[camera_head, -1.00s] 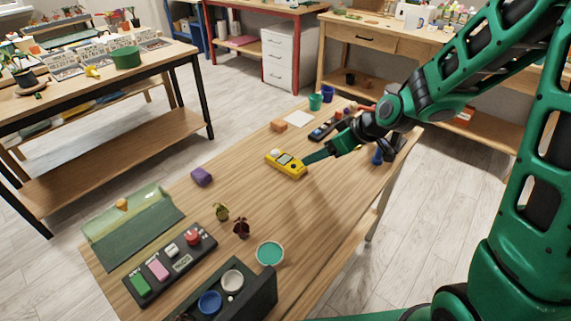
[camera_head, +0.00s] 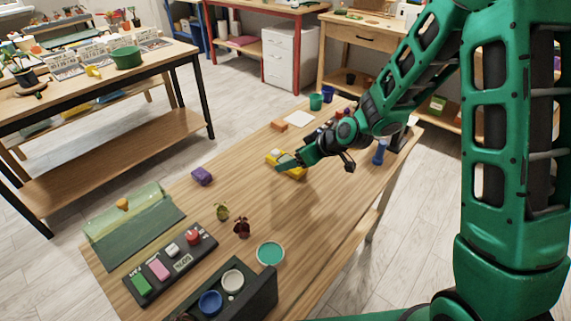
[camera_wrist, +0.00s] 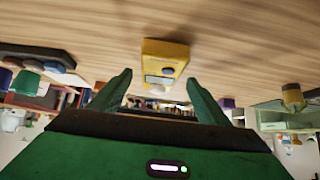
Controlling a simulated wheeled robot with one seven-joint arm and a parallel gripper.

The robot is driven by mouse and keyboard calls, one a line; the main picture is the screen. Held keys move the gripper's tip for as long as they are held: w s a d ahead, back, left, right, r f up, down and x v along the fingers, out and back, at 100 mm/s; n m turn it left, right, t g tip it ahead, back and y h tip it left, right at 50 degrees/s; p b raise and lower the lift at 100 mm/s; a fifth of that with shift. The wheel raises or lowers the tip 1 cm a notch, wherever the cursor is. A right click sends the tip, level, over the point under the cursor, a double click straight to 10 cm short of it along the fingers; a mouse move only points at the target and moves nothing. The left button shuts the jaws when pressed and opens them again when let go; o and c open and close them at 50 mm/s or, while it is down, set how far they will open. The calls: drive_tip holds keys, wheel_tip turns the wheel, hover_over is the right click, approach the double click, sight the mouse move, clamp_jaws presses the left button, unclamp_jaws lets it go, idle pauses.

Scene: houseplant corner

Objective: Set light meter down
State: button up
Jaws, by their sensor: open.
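The yellow light meter (camera_head: 298,174), with a white dome at one end, lies on the wooden table (camera_head: 230,200) around its middle. In the head view my gripper (camera_head: 286,164) crosses in front of it and hides part of it. In the wrist view the meter (camera_wrist: 165,60) shows its display and lies beyond my fingertips, between their lines. My gripper's two green fingers (camera_wrist: 158,85) are spread apart with nothing between them. The meter looks apart from both fingers.
A purple block (camera_head: 202,176) and a green-lidded tray (camera_head: 140,220) are to the left. A panel of coloured blocks (camera_head: 170,262) and a dark holder with cups (camera_head: 235,290) stand in front. An orange block (camera_head: 279,126) and a white sheet (camera_head: 298,118) lie behind the meter.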

drive_tip(key=shift+x, duration=0.95)
drive_tip(key=shift+d, duration=0.1)
drive_tip(key=c, duration=1.2)
drive_tip(key=shift+c, duration=0.7)
drive_tip(key=shift+r, duration=0.1)
